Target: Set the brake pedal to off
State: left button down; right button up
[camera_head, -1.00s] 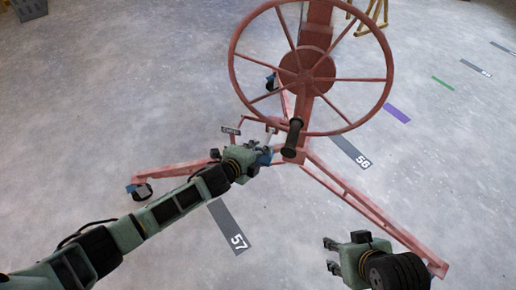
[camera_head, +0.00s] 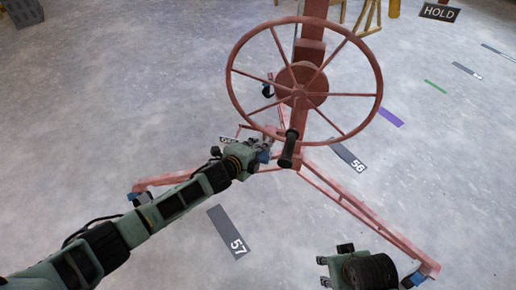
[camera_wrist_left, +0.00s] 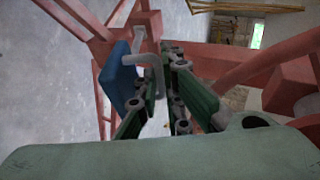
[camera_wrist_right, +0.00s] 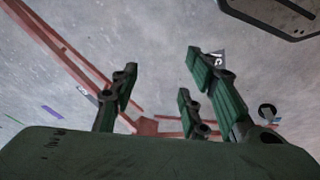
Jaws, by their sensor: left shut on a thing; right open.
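The red panel lift stands on the floor with its large handwheel (camera_head: 302,92) and splayed legs. My left gripper (camera_head: 266,146) is low beside its column, left of the black crank handle (camera_head: 287,149). In the left wrist view, its fingers (camera_wrist_left: 160,95) are closed around a grey bent rod (camera_wrist_left: 150,62). A blue plate (camera_wrist_left: 118,76), which looks like a pedal, is just left of the rod. Where the rod and plate join is partly hidden by the fingers. My right gripper (camera_head: 323,272) is open and empty near the right leg; its spread fingers (camera_wrist_right: 160,90) show in the right wrist view.
The left leg ends in a caster with a blue part (camera_head: 141,198); the right leg end also has blue (camera_head: 413,278). Floor plates 57 (camera_head: 228,232) and 56 (camera_head: 348,156) lie nearby. A HOLD sign (camera_head: 439,12) is at the back right.

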pick_arm(q)
jog(key=shift+w+r+p, duration=0.4)
jog(key=shift+r, duration=0.15)
jog(key=shift+w+r, duration=0.25)
jog(key=shift+r, duration=0.1)
jog(key=shift+w+d+r, duration=0.1)
pick_arm(e)
notch_tip(320, 180, down, 5)
jog(key=shift+s, duration=0.1)
pick_arm(q)
jog(key=c, duration=2.2)
grip_release()
jog(key=shift+s, duration=0.3)
jog(key=v, duration=1.1)
jog(key=shift+s+a, duration=0.25)
jog(key=shift+a, duration=0.05)
